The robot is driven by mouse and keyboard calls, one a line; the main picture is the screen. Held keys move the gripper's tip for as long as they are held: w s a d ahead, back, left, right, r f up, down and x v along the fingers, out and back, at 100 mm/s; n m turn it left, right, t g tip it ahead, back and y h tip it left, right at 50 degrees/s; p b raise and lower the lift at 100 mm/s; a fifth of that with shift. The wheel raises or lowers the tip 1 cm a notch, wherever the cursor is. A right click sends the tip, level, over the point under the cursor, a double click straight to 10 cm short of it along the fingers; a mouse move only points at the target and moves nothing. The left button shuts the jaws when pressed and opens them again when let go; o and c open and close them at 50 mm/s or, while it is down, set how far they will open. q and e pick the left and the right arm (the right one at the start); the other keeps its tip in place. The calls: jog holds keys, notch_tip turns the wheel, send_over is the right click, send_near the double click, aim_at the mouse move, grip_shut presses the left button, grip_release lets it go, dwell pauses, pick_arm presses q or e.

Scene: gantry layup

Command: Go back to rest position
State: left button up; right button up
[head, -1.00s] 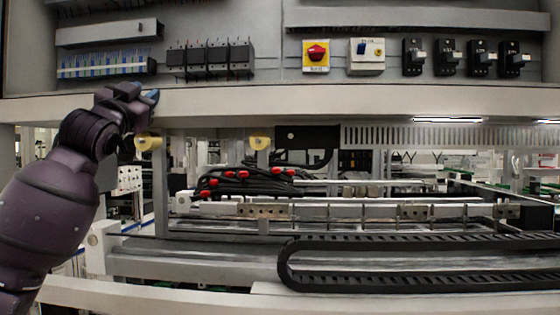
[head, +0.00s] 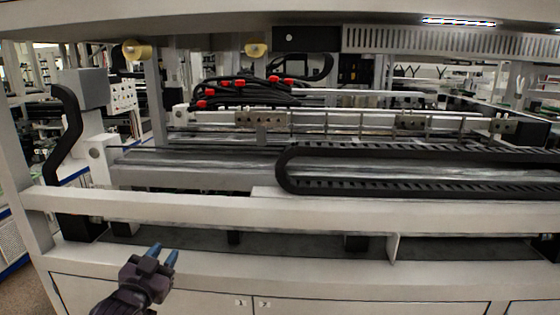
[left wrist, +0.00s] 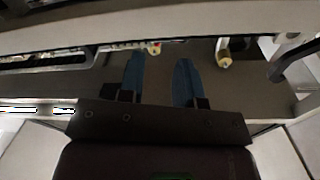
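My left gripper (head: 163,255) is low in the head view, in front of the machine's lower front ledge, with its two blue fingers pointing up and away. In the left wrist view the left gripper (left wrist: 158,75) shows its blue fingers apart, with nothing between them. My right gripper shows in neither view.
A white horizontal beam (head: 240,208) crosses the machine's front, close beyond my left gripper. Behind it lie a black cable chain (head: 400,152) and black cables with red ends (head: 240,92). White cabinet doors (head: 350,303) are below. A yellow roller (head: 137,50) hangs at upper left.

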pick_arm(q)
jog(key=s+a+f+n+g+y, duration=0.2)
jog(key=s+f+n+g, duration=0.2)
jog(key=s+f, duration=2.3)
jog(key=g, duration=0.2)
jog(key=shift+s+f+g+y, duration=0.2)
jog(key=shift+s+g+y, duration=0.2)
